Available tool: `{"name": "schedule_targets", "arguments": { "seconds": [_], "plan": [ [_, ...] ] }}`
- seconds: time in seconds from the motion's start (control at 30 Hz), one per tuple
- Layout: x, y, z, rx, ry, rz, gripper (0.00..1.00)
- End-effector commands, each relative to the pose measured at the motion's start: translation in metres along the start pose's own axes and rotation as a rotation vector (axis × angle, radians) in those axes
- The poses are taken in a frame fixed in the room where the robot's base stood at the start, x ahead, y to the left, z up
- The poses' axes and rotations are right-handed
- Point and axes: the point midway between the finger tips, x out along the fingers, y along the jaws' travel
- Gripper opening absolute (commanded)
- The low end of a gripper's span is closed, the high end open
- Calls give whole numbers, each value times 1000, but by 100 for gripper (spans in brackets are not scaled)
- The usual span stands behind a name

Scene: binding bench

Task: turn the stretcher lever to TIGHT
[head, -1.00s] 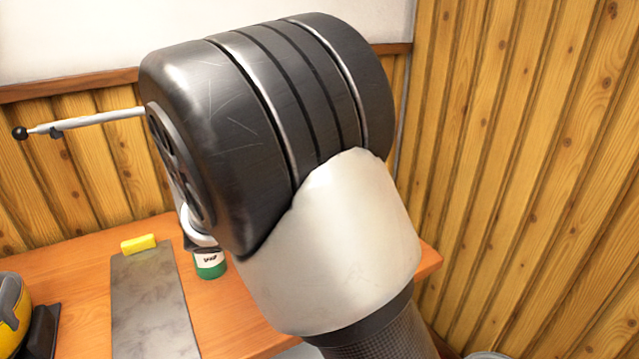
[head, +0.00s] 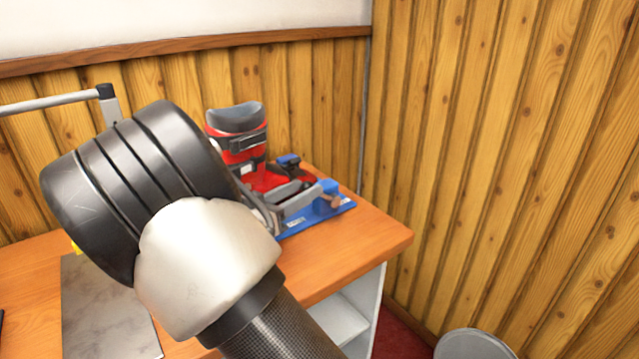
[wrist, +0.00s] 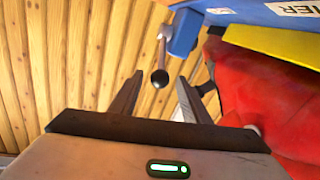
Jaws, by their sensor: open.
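The stretcher lever (wrist: 162,50) shows in the wrist view as a short metal rod with a black ball knob (wrist: 160,78). It joins a blue block (wrist: 185,35) of the stretcher. My gripper (wrist: 159,75) is open, with a finger on each side of the knob in the picture; I cannot tell whether either touches it. In the head view the blue stretcher base (head: 335,211) lies on the bench, with a red and grey boot (head: 240,142) upright beside my arm. The lever is not clear there. No TIGHT mark is readable.
The wooden bench (head: 375,240) has clear room at its front right corner. A grey slab (head: 100,310) lies at left. A round grey lid (head: 472,345) is low at right. Plank walls (head: 480,150) close off the back and right side.

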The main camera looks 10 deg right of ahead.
Motion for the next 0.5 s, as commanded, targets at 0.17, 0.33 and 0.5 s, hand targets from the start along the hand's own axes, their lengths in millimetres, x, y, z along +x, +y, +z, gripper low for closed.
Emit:
{"name": "schedule_targets", "arguments": {
  "seconds": [0.17,0.33,0.5],
  "plan": [
    [36,1,1,0,0,3,43],
    [56,0,0,0,0,1,43],
    [63,0,0,0,0,0,43]
  ]
}}
